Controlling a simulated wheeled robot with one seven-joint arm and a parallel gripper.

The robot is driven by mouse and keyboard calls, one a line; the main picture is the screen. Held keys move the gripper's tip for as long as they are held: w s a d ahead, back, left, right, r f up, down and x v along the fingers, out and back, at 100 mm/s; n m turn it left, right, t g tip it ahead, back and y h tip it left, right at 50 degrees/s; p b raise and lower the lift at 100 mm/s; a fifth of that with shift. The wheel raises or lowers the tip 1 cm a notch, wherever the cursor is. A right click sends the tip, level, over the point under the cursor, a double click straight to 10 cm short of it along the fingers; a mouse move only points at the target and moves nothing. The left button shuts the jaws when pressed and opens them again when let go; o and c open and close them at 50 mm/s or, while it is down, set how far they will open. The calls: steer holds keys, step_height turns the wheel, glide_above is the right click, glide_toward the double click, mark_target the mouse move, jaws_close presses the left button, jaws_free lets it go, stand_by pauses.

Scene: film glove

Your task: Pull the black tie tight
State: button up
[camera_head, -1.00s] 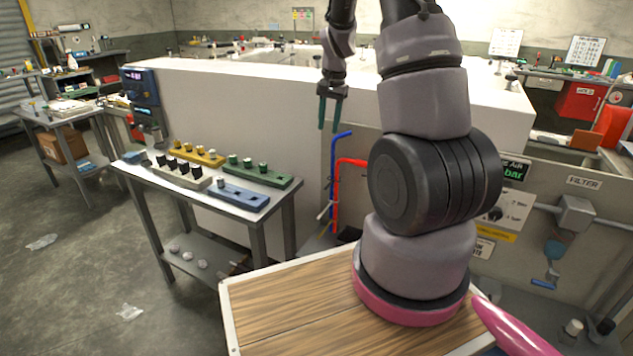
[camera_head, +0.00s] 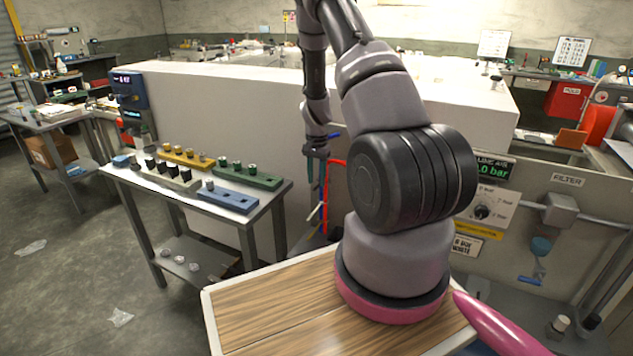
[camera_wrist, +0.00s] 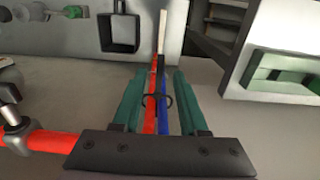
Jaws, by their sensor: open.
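My gripper (camera_wrist: 157,78) is open, its two green fingers on either side of a red line (camera_wrist: 151,90) and a blue line (camera_wrist: 167,105) that run side by side. A thin dark loop, which looks like the black tie (camera_wrist: 144,101), sits around or against these lines between the fingers. I cannot tell how tight it is. A pale strip (camera_wrist: 162,30) with a dark part below it shows beyond the fingertips. In the head view my gripper (camera_head: 317,186) hangs beside the red pipe (camera_head: 335,164), and the tie is too small to make out.
A grey bench (camera_head: 262,206) with coloured blocks stands left of my gripper. A white-topped wall (camera_head: 240,85) is behind it. A panel with a gauge and a filter (camera_head: 558,212) is at right. A wooden top (camera_head: 270,312) lies in front.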

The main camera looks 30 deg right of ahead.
steer(key=shift+f, duration=0.6)
jaws_close()
stand_by(1.1)
